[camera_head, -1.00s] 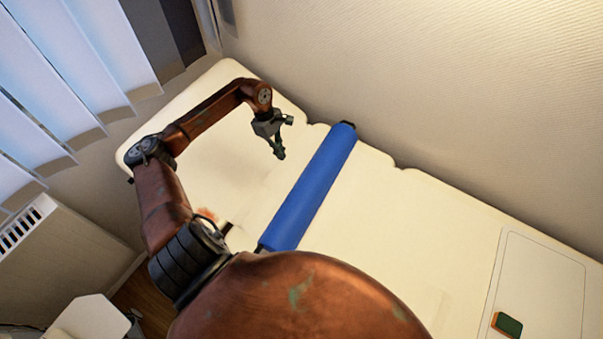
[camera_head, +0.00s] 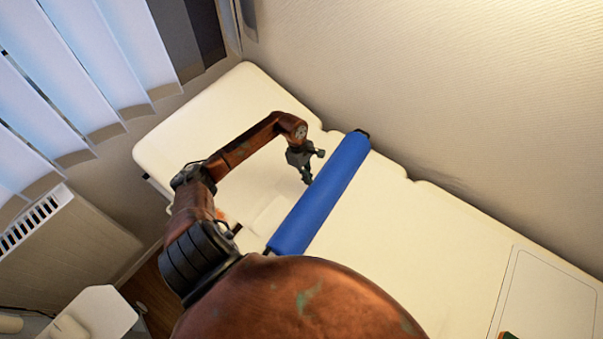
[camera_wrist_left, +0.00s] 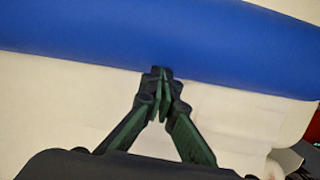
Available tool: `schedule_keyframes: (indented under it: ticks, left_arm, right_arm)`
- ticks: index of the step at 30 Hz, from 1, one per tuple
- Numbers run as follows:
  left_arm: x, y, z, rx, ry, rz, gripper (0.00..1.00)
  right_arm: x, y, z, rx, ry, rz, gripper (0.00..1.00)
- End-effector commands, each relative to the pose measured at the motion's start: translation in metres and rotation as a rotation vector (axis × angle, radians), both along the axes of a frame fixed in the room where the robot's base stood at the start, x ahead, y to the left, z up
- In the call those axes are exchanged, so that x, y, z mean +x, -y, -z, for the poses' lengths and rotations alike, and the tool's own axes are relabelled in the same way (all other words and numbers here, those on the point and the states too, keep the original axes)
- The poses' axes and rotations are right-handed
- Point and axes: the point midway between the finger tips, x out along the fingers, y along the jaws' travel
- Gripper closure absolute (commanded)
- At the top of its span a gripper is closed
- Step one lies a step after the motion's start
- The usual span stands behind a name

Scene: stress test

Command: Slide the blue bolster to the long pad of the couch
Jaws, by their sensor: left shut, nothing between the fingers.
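The blue bolster (camera_head: 322,195) lies across the cream couch (camera_head: 420,240), slanting from the wall side down toward my body in the head view. Its near end is partly hidden by my arm. My left gripper (camera_head: 307,179) is shut and empty, just left of the bolster near its middle. In the left wrist view the shut fingertips (camera_wrist_left: 162,74) meet the lower edge of the bolster (camera_wrist_left: 170,38) in the picture; whether they press on it I cannot tell.
A wall (camera_head: 430,90) runs behind the couch. A pale flat panel (camera_head: 545,295) lies on the couch at the lower right, with a small dark item (camera_head: 508,336) at the frame's bottom edge. Blinds (camera_head: 70,75) and a radiator (camera_head: 35,220) are at left. The couch right of the bolster is clear.

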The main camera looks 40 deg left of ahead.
Motion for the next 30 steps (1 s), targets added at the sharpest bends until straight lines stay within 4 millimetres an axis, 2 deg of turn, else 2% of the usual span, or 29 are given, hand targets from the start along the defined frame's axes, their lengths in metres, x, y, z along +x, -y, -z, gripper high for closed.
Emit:
schedule_keyframes:
  ticks: [11, 14, 17, 30]
  left_arm:
    - [0.0, 0.003, 0.0, 0.001, 0.0, 0.0, 1.0]
    - [0.002, 0.009, 0.0, 0.001, 0.002, 0.003, 1.0]
    - [0.004, 0.029, 0.0, 0.001, 0.001, 0.006, 1.0]
    - [0.016, 0.161, 0.002, -0.002, 0.002, 0.008, 1.0]
  right_arm:
    - [0.0, 0.0, 0.0, 0.0, 0.0, 0.0, 0.6]
    - [0.0, 0.0, 0.001, 0.0, 0.0, 0.0, 0.6]
    - [-0.001, 0.0, 0.003, 0.0, -0.001, 0.0, 0.6]
    - [-0.006, 0.0, 0.023, 0.0, -0.01, 0.0, 0.6]
